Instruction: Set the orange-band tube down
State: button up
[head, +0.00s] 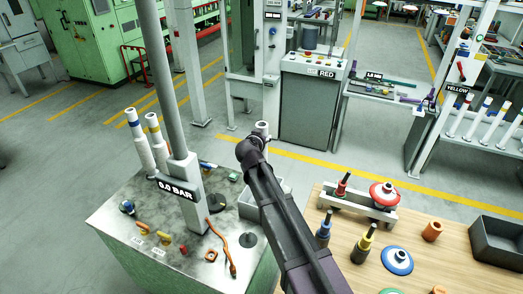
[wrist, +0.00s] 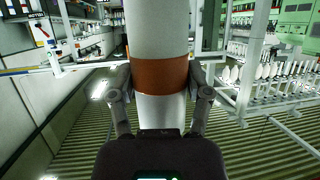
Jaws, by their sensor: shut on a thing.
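The orange-band tube (wrist: 157,76) is a thick white cylinder with a brownish-orange band, filling the upper middle of the wrist view. My gripper (wrist: 165,90) is shut on it, one finger on each side at the band's lower edge. Past the end of my arm in the head view, a short white cylinder end (head: 262,128) shows, probably this tube; its band and my fingers cannot be made out there. The tube's far end runs out of the wrist view at the top.
A blue-band tube (head: 137,136) and a yellow-band tube (head: 156,140) stand on the metal-topped bench (head: 115,215) behind a post with a "0.0 BAR" sign (head: 177,188). A wooden table (head: 330,275) with tools lies right. Beyond are the "RED" cabinet (head: 312,105) and open floor.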

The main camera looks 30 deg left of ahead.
dwell(0.4)
jog(key=shift+f+b, duration=1.85)
jog(key=shift+f, duration=0.05)
jog(key=shift+f, duration=0.15)
jog(key=o, duration=1.3)
jog(key=shift+o, duration=0.2)
jog(key=shift+r, duration=0.2)
jog(key=p+v, duration=0.4)
jog(key=v, duration=0.8)
jog(key=shift+p, duration=0.3)
